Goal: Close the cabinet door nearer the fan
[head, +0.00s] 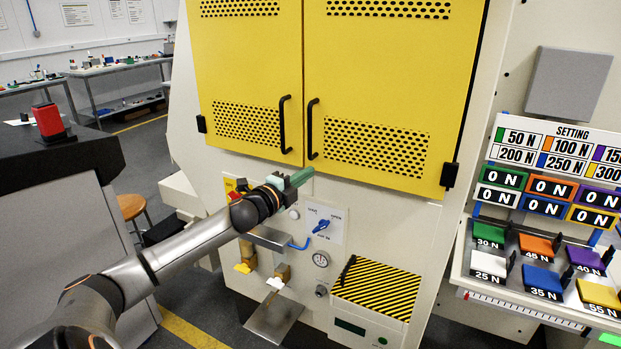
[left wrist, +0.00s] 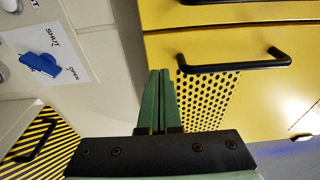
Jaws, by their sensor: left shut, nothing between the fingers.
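A cabinet has two yellow doors, a left door (head: 245,75) and a right door (head: 390,70), each with perforated patches and a black handle. Their inner edges meet at a narrow dark seam. Both look shut or nearly shut; I cannot tell if one stands slightly ajar. The left gripper (head: 304,176) is shut and empty. In the head view its green fingertips overlap the doors' lower edge near the seam; contact is unclear. In the left wrist view the fingers (left wrist: 160,72) point beside the right door (left wrist: 275,95) and its handle (left wrist: 235,66). No fan is visible. The right gripper is out of view.
A rack of coloured blocks (head: 541,278) stands at the right. A dark-topped counter (head: 60,165) with a red item (head: 48,120) is at the left.

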